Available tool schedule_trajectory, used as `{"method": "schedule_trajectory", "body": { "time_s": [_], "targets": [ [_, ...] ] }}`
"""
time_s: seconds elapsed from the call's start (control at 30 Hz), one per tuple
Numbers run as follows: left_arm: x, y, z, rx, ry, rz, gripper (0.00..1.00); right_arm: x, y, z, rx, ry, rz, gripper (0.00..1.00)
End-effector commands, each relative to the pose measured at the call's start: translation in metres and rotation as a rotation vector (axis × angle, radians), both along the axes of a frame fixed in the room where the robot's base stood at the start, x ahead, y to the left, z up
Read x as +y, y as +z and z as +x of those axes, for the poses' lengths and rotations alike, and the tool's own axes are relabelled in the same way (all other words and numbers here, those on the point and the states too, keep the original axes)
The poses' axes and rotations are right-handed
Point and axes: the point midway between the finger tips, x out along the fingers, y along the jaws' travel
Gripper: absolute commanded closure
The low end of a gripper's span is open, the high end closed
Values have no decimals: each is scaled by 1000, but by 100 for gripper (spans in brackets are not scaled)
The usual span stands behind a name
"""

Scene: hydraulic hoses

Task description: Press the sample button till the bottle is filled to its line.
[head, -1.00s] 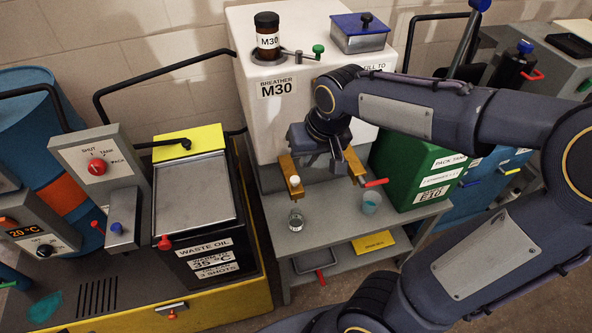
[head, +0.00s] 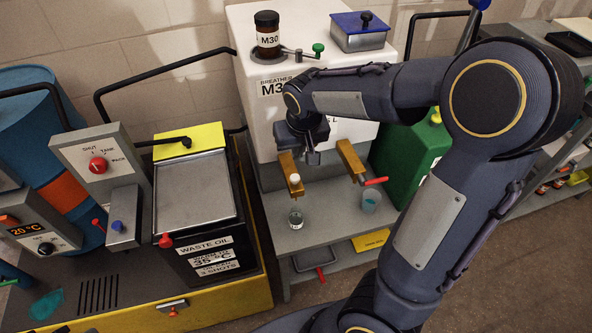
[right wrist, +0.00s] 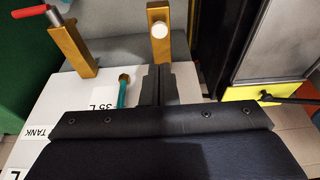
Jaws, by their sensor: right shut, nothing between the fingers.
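The sample button (head: 294,178) is a small white round knob on the left brass spout (head: 288,166) at the front of the white tank. It also shows in the right wrist view (right wrist: 159,30). The small clear bottle (head: 296,218) stands upright on the grey shelf below that spout. Its fill line and liquid level are too small to tell. My right gripper (head: 313,158) is shut and empty, just right of and above the button, apart from it. In the right wrist view its fingertips (right wrist: 160,70) point toward the button's spout. My left gripper is not in view.
A second brass spout (head: 350,160) with a red lever (head: 376,181) is to the right, with a teal-filled cup (head: 370,200) below. A black waste oil box (head: 209,258) stands left and a green container (head: 405,165) right. The shelf (head: 330,235) is clear between bottle and cup.

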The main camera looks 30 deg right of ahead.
Motion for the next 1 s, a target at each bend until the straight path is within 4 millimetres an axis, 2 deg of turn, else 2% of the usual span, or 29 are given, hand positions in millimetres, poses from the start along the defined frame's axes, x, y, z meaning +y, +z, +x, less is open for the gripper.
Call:
{"method": "schedule_trajectory", "body": {
  "time_s": [0.03,0.2,0.43,0.6,1.0],
  "targets": [
    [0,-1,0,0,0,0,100,-1,-14,2,9,-1,-3,100],
    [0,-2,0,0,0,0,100,-4,-49,12,8,-1,-2,100],
    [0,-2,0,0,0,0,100,-5,-84,16,6,0,-2,100],
    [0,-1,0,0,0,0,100,-5,-96,16,0,0,-1,100],
    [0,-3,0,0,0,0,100,-4,-99,16,0,0,-1,100]
  ]
}}
